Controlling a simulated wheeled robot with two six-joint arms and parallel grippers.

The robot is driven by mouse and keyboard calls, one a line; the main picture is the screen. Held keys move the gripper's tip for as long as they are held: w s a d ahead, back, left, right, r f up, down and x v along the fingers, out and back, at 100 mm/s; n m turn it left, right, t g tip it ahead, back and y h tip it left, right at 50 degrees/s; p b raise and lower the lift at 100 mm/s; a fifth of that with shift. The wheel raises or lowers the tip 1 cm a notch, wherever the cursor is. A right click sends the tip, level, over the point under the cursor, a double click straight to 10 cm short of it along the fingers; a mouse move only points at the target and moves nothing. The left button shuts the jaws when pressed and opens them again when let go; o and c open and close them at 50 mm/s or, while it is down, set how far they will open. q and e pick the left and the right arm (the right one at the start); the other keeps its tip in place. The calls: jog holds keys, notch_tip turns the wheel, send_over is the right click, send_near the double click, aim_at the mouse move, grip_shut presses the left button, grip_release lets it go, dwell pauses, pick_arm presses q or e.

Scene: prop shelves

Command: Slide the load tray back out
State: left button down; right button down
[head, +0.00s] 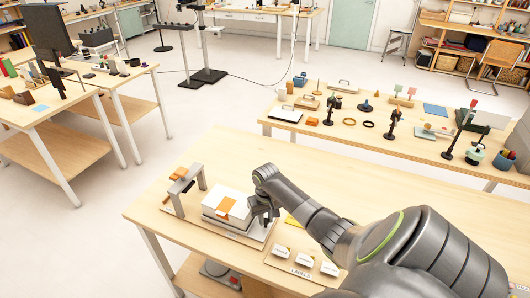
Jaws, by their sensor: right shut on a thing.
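A white stacked block with an orange patch (238,197) stands on a thin pale base (236,236) near the left part of the near table. I take the load tray to be part of this white unit; its exact edges are too small to tell. A grey arch-shaped frame (187,180) stands just left of it. My right gripper (264,218) points down at the unit's right side and is shut on what appears to be the load tray; the grip point is mostly hidden by the fingers. My left gripper is not in view.
A wooden board marked LABELS (290,268) with white cards lies right of the unit, near my right arm. A yellow piece (293,221) is partly behind the arm. The near table (330,165) is clear behind. A second table (297,125) beyond carries several props.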

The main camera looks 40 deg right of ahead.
jog(key=c, duration=1.3)
grip_release()
jog(key=shift+s+d, duration=0.15)
jog(key=shift+s, duration=0.05)
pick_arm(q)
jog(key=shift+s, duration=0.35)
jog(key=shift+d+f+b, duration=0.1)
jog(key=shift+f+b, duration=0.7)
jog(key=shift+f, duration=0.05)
pick_arm(e)
notch_tip(320, 180, up, 17)
jog(key=shift+r, duration=0.2)
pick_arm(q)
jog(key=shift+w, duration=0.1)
